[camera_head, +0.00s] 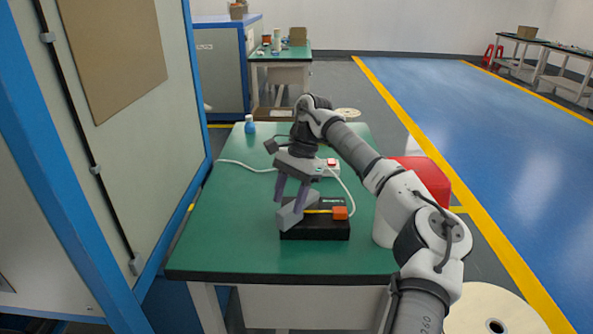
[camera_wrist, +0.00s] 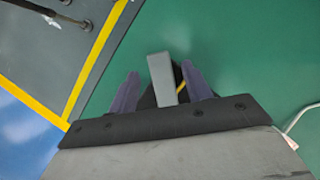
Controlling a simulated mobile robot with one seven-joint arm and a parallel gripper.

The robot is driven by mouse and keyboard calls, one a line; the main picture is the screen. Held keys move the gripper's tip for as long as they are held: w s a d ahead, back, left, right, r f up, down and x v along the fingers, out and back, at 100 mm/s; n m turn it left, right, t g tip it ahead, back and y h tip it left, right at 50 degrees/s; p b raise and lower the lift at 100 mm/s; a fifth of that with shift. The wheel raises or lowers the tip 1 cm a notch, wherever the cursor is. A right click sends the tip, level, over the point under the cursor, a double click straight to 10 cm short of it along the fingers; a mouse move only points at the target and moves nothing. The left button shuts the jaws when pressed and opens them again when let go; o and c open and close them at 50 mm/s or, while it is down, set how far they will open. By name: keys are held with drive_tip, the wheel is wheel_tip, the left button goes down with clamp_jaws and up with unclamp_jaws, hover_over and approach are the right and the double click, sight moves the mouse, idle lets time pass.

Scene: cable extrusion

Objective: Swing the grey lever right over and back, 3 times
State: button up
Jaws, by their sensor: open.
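The grey lever (camera_head: 290,216) sits at the left end of a black box (camera_head: 318,230) on the green table and leans in the head view. An orange block (camera_head: 340,212) and a yellow strip are on the box's right part. My gripper (camera_head: 291,200) points down over the box's left end, with its purple fingers apart around the lever. In the wrist view the grey lever (camera_wrist: 162,78) stands between the two open fingers of my gripper (camera_wrist: 158,85), with a visible gap on each side. The lever's lower part is partly hidden.
The green table (camera_head: 225,250) has free room left of the box. A white power strip (camera_head: 325,165) with a red switch and cables lies behind. A blue-capped bottle (camera_head: 249,125) stands at the back left. A red-and-white container (camera_head: 420,180) is at the right, behind my arm.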

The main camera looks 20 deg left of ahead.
drive_tip(key=v, duration=0.9)
drive_tip(key=shift+p, duration=0.45)
